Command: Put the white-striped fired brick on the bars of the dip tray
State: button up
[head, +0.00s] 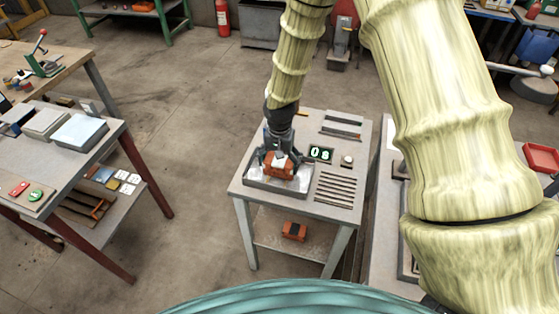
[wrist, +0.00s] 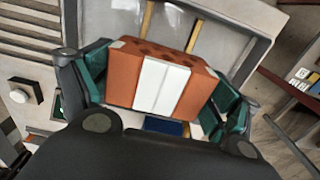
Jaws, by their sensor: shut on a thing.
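The white-striped fired brick (head: 280,168) is orange with a broad white band, split by a thin line in the wrist view (wrist: 160,85). My gripper (head: 279,158) is shut on it, with one teal-padded finger at each end; the gripper also shows in the wrist view (wrist: 160,95). The brick is over the dip tray (head: 262,191), a shallow grey tray with a pale inside. Two yellowish bars (wrist: 195,36) show in the tray beyond the brick. The brick hides the rest of the bars, and I cannot tell whether it touches them.
The tray stands on a small grey table (head: 305,205). Beside it are a slatted rack (head: 336,189), a display reading 08 (head: 320,153) and a white button (head: 347,160). Another orange brick with a dark band (head: 294,231) lies on the lower shelf. A workbench (head: 60,150) stands left.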

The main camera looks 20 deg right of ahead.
aim_at(280, 161)
jog(key=shift+f, duration=0.15)
jog(key=shift+f, duration=0.15)
jog(key=o, duration=1)
jog(key=shift+r+b, duration=1.8)
jog(key=shift+r, duration=4.35)
